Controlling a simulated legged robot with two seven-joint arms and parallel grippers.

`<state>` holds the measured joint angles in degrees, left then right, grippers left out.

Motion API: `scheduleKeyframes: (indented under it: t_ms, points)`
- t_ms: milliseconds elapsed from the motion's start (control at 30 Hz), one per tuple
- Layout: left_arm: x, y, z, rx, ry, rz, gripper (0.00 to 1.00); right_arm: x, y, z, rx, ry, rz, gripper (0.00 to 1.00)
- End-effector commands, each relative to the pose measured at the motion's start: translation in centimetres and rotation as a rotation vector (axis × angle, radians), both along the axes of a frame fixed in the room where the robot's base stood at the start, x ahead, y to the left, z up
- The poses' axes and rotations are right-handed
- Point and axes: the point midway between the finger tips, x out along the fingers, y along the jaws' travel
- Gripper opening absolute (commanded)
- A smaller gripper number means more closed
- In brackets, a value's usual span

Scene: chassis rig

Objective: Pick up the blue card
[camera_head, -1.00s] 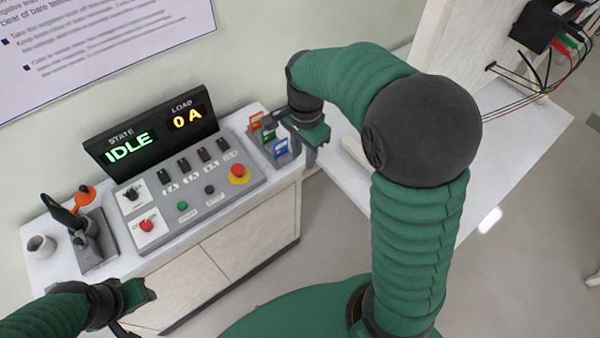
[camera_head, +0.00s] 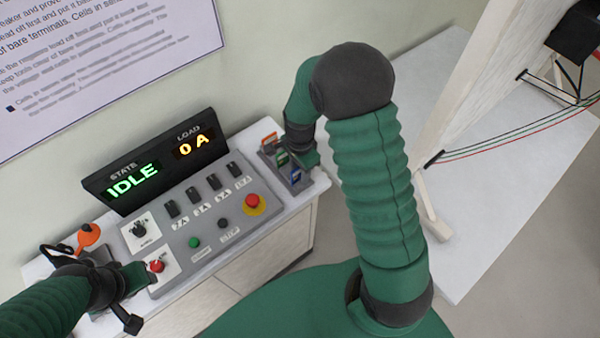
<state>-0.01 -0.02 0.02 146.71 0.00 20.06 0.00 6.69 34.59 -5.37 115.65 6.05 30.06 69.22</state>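The blue card (camera_head: 296,175) stands in a dark card rack (camera_head: 268,158) at the right end of the console bench. A green card (camera_head: 282,158) and an orange card (camera_head: 268,139) stand behind it in the same rack. My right gripper (camera_head: 309,160) is just beside the blue and green cards, to their upper right. Its fingers are mostly hidden by my own wrist, so I cannot tell whether it is open or touches a card. My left gripper (camera_head: 140,278) is at the lower left beside the red button (camera_head: 157,266); its fingertips are unclear.
The console (camera_head: 215,222) carries switches, buttons and a red emergency stop (camera_head: 252,201). Its display (camera_head: 155,165) reads IDLE and 0 A. A white table (camera_head: 500,200) with an upright panel (camera_head: 465,95) and cables stands at the right. An orange-topped item (camera_head: 88,235) is at the left.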

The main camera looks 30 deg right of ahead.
Motion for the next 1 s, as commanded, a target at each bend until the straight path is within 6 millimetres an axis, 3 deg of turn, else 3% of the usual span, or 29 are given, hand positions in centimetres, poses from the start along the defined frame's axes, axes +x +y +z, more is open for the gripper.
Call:
scheduleKeyframes:
  t_ms: [167,433,1000]
  points:
    - [0.02,0.0,-0.01,0.0,0.0,0.0,0.36,-0.1,0.21,0.06,-0.002,-0.001,0.002,0.33]
    - [0.01,0.02,-0.02,0.0,0.0,0.001,0.36,-0.08,0.05,0.05,0.0,-0.002,0.001,0.0]
    - [0.02,0.01,-0.13,0.0,0.0,0.0,0.36,-0.05,0.01,0.46,-0.001,0.001,0.001,0.0]
